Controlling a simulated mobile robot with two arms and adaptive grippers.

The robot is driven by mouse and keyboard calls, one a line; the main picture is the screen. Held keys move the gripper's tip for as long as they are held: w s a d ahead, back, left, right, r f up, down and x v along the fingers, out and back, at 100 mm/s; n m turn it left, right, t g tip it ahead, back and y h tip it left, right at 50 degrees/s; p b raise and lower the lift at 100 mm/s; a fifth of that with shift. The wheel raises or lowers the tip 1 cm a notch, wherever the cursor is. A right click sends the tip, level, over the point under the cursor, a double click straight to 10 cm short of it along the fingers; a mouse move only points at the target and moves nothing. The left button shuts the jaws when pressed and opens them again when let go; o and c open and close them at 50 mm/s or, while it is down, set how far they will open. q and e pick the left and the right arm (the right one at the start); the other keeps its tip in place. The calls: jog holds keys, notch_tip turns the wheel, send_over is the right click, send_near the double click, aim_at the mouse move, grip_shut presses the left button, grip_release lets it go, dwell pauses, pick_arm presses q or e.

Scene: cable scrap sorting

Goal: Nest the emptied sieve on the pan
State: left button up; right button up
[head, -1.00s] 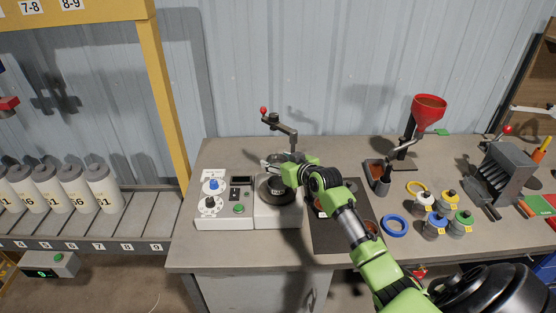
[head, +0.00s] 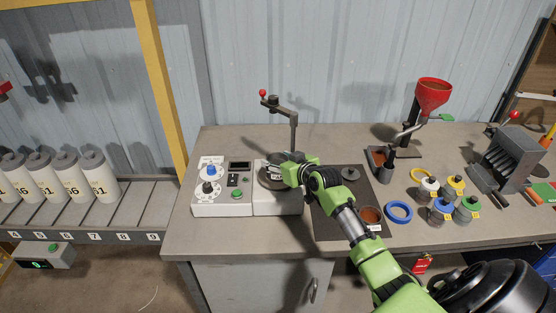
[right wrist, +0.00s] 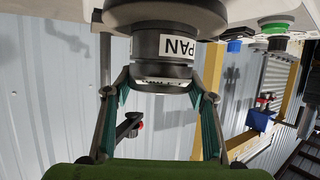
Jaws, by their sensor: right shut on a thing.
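The pan (right wrist: 145,45) is a dark round cup with a white PAN label, which shows turned over in the right wrist view. It stands on the shaker's round plate; in the head view the dark stack (head: 270,181) is partly hidden by my gripper. My right gripper (right wrist: 158,95) is shut on a dark ring-shaped piece, apparently the sieve (right wrist: 160,74), against the pan's open end. I cannot tell whether it is fully seated. In the head view my right gripper (head: 279,163) is over the shaker. My left gripper is not in view.
The white shaker box (head: 222,208) has knobs and a clamp arm (head: 280,107) standing behind the stack. A dark mat (head: 325,222) lies to the right with a grey lid (head: 350,173) and a reddish-brown-filled dish (head: 371,214).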

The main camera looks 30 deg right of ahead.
jog(key=shift+r, duration=0.1)
dwell(0.6)
jog(key=o, duration=1.3)
jog(key=shift+s, duration=0.1)
jog(key=v, duration=1.2)
